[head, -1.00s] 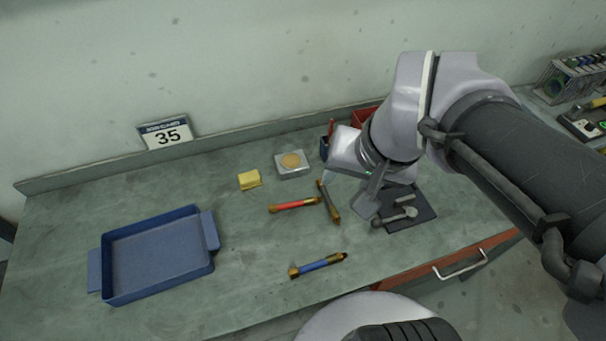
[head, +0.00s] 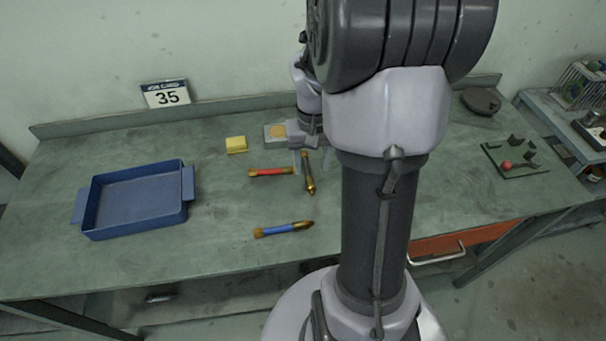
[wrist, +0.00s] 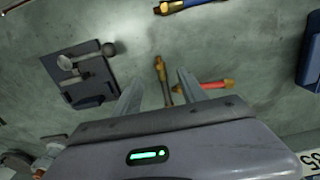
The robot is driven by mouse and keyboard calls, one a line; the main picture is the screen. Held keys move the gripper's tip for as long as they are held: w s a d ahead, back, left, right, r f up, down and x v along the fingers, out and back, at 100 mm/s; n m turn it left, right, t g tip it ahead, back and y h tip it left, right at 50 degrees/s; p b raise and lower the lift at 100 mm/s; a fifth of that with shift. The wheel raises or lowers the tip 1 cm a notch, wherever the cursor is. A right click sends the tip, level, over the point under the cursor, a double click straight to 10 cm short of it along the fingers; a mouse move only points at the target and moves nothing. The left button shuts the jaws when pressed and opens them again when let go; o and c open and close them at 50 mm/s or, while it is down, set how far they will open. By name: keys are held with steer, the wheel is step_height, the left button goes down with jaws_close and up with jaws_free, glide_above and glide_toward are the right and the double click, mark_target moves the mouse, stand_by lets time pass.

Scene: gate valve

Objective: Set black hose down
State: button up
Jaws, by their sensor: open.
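The black hose (head: 309,178), dark with brass ends, lies on the grey-green bench in the head view. In the wrist view the black hose (wrist: 163,82) lies between and beyond my two fingers. My gripper (head: 312,167) is open over its far end; I cannot tell the exact height. In the wrist view my gripper (wrist: 160,77) has its fingers spread, with nothing clamped. The red hose (head: 271,171) lies just left of the black hose, and the blue hose (head: 284,229) lies nearer the front edge.
A blue tray (head: 137,207) stands at the left. A yellow block (head: 236,144) and a grey block with a tan disc (head: 276,134) are behind the hoses. A dark board with tools (wrist: 82,75) shows in the wrist view. My arm hides the bench middle.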

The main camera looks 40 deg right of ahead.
mark_target(312, 188)
steer(key=f+b, duration=0.4)
steer(key=f, duration=0.5)
steer(key=shift+s+f, duration=0.2)
steer(key=shift+r, duration=0.2)
steer(key=shift+c, duration=0.2)
jaws_close()
